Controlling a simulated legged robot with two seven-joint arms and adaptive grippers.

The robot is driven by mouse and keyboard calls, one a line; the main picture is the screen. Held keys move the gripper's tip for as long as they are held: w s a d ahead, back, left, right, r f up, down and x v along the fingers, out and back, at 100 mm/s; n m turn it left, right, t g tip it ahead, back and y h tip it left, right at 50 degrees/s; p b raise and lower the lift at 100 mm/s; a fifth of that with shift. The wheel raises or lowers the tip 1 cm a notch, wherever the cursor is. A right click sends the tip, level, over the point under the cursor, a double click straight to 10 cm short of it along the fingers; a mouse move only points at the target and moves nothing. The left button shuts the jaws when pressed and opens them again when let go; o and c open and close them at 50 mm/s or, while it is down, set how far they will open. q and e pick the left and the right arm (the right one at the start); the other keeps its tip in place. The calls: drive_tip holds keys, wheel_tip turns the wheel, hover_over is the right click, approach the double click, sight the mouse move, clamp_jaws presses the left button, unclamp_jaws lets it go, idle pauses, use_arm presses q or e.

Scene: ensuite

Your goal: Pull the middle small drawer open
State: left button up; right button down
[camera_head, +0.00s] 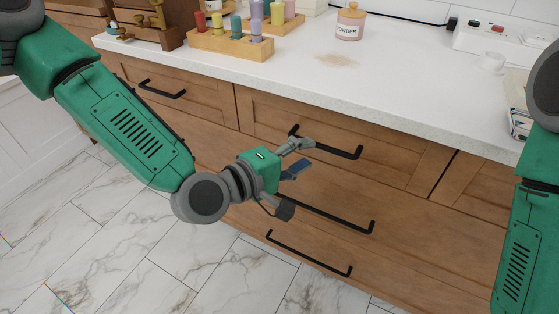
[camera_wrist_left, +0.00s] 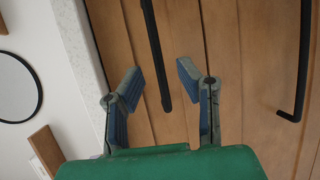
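The middle small drawer (camera_head: 270,115) is in the top row of the wooden cabinet, and its front looks flush. Its black bar handle (camera_head: 340,150) runs along the front, partly behind my left gripper in the head view. My left gripper (camera_head: 303,157) is in front of this handle with its two fingers apart and nothing held. In the left wrist view the gripper (camera_wrist_left: 160,75) is open, and the end of a black handle (camera_wrist_left: 166,103) shows between its fingers. I cannot tell whether they touch. My right gripper is out of view; only its arm shows at the right.
Another small drawer with a black handle (camera_head: 162,89) is at the left. Wide drawers below have handles (camera_head: 335,213) (camera_head: 308,255) close under my left gripper. The white countertop (camera_head: 400,85) above holds a wooden peg block (camera_head: 230,45) and a powder jar (camera_head: 350,22).

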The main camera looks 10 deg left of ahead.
use_arm(q)
drive_tip(key=v, duration=0.7)
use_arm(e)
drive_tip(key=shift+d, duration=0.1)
use_arm(q)
drive_tip(key=shift+w+a+f, duration=0.1)
drive_tip(key=shift+a, duration=0.15)
